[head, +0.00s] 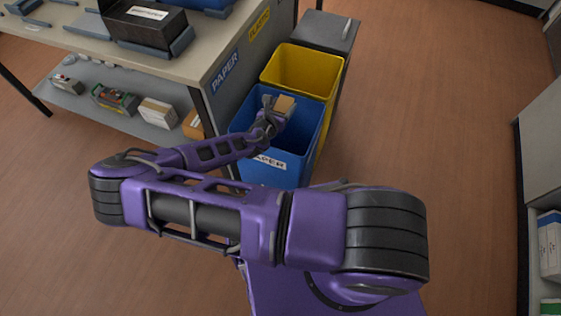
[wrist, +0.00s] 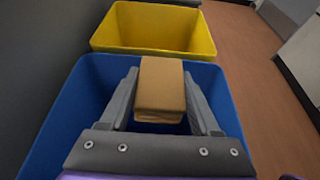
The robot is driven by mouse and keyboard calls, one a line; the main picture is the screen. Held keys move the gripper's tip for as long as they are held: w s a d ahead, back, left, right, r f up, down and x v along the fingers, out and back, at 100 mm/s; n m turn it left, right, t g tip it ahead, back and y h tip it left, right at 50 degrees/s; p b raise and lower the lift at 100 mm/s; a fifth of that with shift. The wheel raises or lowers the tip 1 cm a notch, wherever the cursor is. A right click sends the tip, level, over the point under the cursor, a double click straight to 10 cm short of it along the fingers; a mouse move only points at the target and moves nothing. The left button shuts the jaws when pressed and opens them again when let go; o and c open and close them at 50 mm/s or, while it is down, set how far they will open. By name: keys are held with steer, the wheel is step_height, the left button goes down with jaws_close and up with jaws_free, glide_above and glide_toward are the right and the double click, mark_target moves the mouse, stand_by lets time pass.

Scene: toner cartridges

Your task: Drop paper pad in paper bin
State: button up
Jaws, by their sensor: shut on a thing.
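The paper pad is a tan-brown block (wrist: 160,88), gripped between the two grey fingers of my gripper (wrist: 163,100) in the wrist view. In the head view the pad (head: 285,104) and my gripper (head: 277,108) are over the opening of the blue paper bin (head: 268,172), which bears a white label ending in "APER". The bin's rim also shows around the pad in the wrist view (wrist: 60,105). My gripper is shut on the pad. The bin's floor is mostly hidden by my arm and gripper.
A yellow bin (head: 318,66) stands right behind the blue one. A grey bin (head: 325,32) is behind that. A workbench (head: 225,60) with "PAPER" and "PLASTIC" signs and a loaded lower shelf (head: 75,88) stands left. Open wooden floor (head: 430,100) lies to the right.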

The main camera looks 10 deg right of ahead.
steer(key=shift+f+b, duration=0.6)
steer(key=shift+f, duration=0.9)
steer(key=o, duration=1.4)
steer(key=shift+c, duration=0.2)
steer(key=shift+r, duration=0.1)
